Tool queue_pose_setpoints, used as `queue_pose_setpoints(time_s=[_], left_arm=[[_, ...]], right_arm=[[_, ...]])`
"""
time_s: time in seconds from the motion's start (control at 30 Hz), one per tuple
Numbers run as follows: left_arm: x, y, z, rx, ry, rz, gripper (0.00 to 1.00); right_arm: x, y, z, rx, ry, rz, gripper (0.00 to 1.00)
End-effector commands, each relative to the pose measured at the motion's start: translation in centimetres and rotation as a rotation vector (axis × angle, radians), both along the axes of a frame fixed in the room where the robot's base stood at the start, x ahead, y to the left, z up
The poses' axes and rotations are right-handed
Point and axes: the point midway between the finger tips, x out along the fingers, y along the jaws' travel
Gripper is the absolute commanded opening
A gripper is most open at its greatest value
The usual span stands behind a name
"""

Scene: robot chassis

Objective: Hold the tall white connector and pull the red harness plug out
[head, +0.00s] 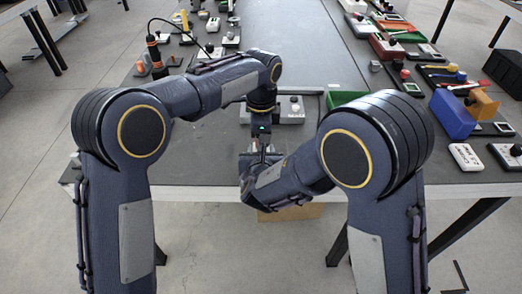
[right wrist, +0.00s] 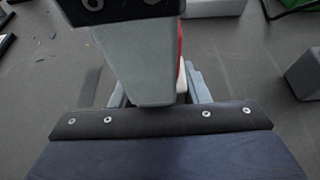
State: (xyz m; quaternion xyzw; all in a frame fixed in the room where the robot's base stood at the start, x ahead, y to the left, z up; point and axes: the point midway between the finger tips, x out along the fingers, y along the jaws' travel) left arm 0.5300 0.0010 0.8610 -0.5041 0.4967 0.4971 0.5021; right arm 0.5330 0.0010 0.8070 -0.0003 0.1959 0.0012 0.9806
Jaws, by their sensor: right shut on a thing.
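My left gripper (head: 262,145) points down over the near part of the table. One of its grey fingers (right wrist: 140,60) fills the middle of the right wrist view and covers most of what lies behind it. My right gripper (head: 260,157) comes in low from the right, just under the left one. A strip of the red harness plug (right wrist: 180,48) shows beside the left gripper's finger. Below it a bit of the white connector (right wrist: 183,80) shows between my right gripper's fingers (right wrist: 160,92), which are shut on it. Whether the left fingers are closed on the plug is hidden.
A grey control box (head: 291,112) stands just behind the grippers, with a green tray (head: 343,98) to its right. A blue bin (head: 451,115) and several small devices crowd the right side. A grey block (right wrist: 305,74) lies right in the wrist view. The table's middle (head: 305,55) is clear.

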Motion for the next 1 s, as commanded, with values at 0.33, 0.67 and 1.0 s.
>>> queue_pose_setpoints(time_s=[0.33, 0.67, 1.0], left_arm=[[-0.6, -0.5, 3.5, -0.007, 0.009, -0.009, 0.73], [-0.3, -0.2, 7.6, -0.003, 0.001, -0.003, 0.73], [-0.2, 0.0, 8.0, 0.0, 0.001, -0.001, 0.73]], right_arm=[[0.4, -0.5, -0.2, -0.003, 0.002, -0.012, 0.18], [0.1, -0.2, -0.1, -0.002, 0.002, -0.005, 0.18], [0.1, -0.1, -0.1, -0.001, 0.001, -0.002, 0.18]])
